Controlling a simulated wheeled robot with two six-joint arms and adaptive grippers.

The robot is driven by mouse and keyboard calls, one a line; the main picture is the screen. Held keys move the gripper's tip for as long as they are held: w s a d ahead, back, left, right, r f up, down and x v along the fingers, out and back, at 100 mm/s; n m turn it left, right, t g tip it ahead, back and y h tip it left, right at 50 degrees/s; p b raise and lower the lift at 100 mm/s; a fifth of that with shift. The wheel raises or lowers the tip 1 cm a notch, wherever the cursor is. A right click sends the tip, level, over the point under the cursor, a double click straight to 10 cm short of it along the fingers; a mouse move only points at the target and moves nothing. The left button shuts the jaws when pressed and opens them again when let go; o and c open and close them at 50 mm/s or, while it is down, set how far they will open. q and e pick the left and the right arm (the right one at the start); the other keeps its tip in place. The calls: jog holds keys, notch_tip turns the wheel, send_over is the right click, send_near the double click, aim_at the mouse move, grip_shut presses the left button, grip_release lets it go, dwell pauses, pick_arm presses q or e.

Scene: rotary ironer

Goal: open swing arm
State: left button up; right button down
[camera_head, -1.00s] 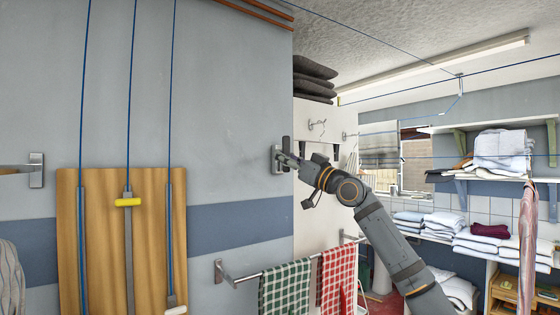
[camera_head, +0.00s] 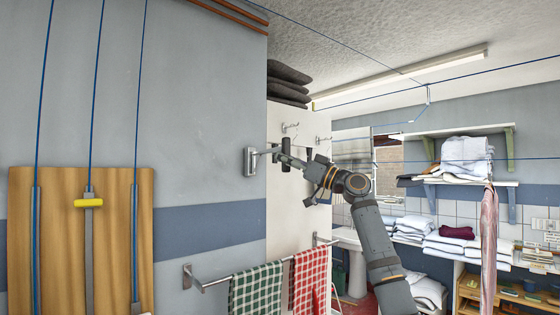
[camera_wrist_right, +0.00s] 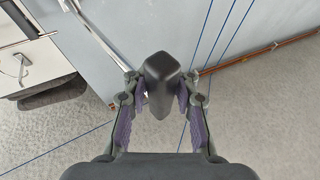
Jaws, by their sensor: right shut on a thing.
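The swing arm (camera_head: 268,151) is a thin metal bar on a silver wall bracket (camera_head: 250,161) near the corner of the grey wall. It sticks out to the right of the bracket and has a dark knob-like grip (camera_head: 286,147) at its end. My right gripper (camera_head: 294,161) reaches this end from the right. In the right wrist view, its purple-padded fingers are closed on both sides of the dark grip (camera_wrist_right: 162,82). The silver bar also shows at the upper left there. My left gripper is not in view.
Below the bracket, a towel rail (camera_head: 240,272) carries a green checked cloth (camera_head: 256,292) and a red checked cloth (camera_head: 309,280). A wooden board (camera_head: 65,235) hangs at the left. Shelves (camera_head: 455,185) with folded linen stand at the right. Blue lines cross overhead.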

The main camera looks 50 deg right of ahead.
jog(key=shift+a+f, duration=0.1)
jog(key=shift+f, duration=0.05)
jog(key=c, duration=1.5)
grip_release()
jog(key=shift+c, duration=0.2)
jog(key=o, duration=0.4)
jog(key=shift+s+r, duration=0.2)
jog(key=shift+s, duration=0.25)
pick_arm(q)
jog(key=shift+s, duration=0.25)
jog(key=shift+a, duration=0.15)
pick_arm(e)
jog(key=shift+w+r, duration=0.1)
